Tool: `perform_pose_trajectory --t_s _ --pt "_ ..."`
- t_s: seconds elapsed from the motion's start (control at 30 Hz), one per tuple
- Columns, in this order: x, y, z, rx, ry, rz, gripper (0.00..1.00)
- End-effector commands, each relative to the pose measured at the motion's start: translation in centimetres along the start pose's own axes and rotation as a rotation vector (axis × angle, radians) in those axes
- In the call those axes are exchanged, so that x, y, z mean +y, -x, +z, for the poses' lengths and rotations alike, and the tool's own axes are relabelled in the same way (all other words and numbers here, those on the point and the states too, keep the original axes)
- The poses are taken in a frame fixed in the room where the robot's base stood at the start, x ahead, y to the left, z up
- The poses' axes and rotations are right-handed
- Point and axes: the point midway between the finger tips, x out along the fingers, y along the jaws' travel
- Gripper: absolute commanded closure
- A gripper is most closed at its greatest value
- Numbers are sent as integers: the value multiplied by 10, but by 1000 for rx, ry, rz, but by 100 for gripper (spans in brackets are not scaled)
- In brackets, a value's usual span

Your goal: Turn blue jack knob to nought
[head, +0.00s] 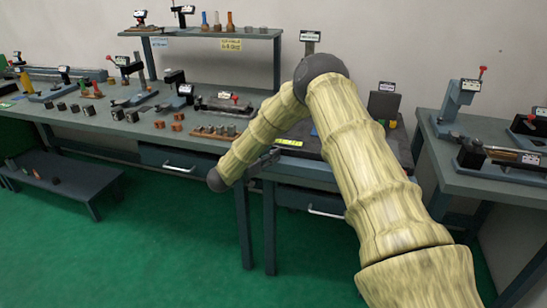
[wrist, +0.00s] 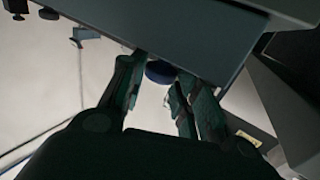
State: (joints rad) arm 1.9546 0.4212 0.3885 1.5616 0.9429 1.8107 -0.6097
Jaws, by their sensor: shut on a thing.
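The blue knob (wrist: 160,71) shows as a dark blue round end between the finger tips in the wrist view, close against the edge of a grey-blue slab. My gripper (wrist: 159,84) is shut on it, with one finger on each side. No scale or nought mark on the knob is visible. In the head view my gripper (head: 266,160) is at the front edge of the workbench, small and partly hidden by my arm. The knob itself cannot be made out there.
The long workbench (head: 190,140) holds several small blocks and fixtures, with a drawer (head: 180,162) below. A raised shelf (head: 215,34) stands behind. A second table (head: 490,180) with fixtures is at right, a low bench (head: 75,180) at left. Green floor lies open in front.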

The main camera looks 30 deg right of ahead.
Motion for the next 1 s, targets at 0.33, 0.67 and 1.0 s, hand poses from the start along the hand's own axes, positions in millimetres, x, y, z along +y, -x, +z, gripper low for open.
perform_pose_trajectory --t_s 0.33,0.67,1.0 --pt "-7 2 3 -3 -1 233 93" --pt "-9 1 2 -4 -1 346 93" --pt "-9 1 1 -3 0 386 93"
